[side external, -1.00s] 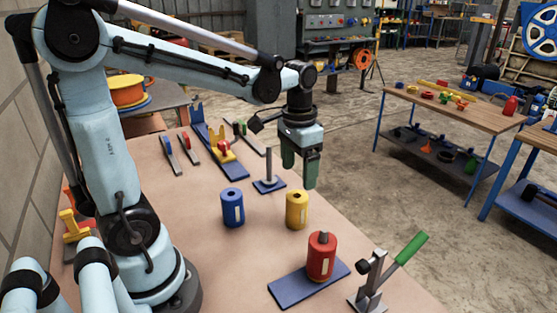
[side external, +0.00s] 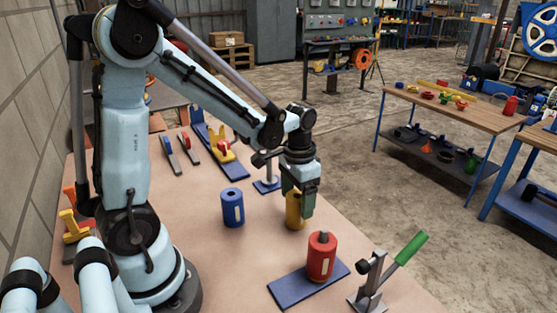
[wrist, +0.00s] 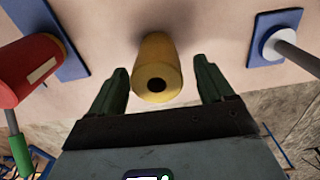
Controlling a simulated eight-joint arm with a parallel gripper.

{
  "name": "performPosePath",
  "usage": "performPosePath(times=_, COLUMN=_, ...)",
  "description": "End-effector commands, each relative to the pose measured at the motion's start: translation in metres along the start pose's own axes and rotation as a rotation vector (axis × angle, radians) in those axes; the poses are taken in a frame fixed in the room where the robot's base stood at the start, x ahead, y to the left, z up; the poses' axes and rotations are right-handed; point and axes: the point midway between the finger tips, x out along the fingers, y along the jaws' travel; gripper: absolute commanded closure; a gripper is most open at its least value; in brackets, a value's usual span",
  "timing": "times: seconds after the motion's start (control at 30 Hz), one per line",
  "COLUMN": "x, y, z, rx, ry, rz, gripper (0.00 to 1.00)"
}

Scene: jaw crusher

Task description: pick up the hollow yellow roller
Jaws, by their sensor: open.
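The yellow roller (side external: 293,215) stands upright on the table, and its upper part is partly hidden behind my gripper in the side view. In the wrist view the yellow roller (wrist: 158,72) shows a dark hole in its top end. My gripper (side external: 303,205) is lowered over the roller with its fingers pointing down. In the wrist view my gripper (wrist: 163,85) is open, with one green finger on each side of the roller and a gap on both sides.
A blue roller (side external: 232,208) stands left of the yellow one. A red roller (side external: 321,258) stands on a blue plate (side external: 283,290) in front, beside a green-handled lever clamp (side external: 400,255). A post on a blue base (side external: 263,187) stands behind. Bare table lies between them.

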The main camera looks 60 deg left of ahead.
Motion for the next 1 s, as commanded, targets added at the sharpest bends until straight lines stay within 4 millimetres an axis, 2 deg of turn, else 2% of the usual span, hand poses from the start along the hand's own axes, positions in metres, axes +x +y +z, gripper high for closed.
performPosePath(times=0.3, x=0.035, y=0.003, z=0.002, rx=0.000, ry=0.000, rz=-0.001, gripper=0.19)
performPosePath(times=0.67, x=0.041, y=0.003, z=0.002, rx=0.000, ry=0.001, rz=-0.001, gripper=0.19)
performPosePath(times=1.0, x=0.041, y=0.003, z=0.002, rx=0.000, ry=0.000, rz=-0.001, gripper=0.70)
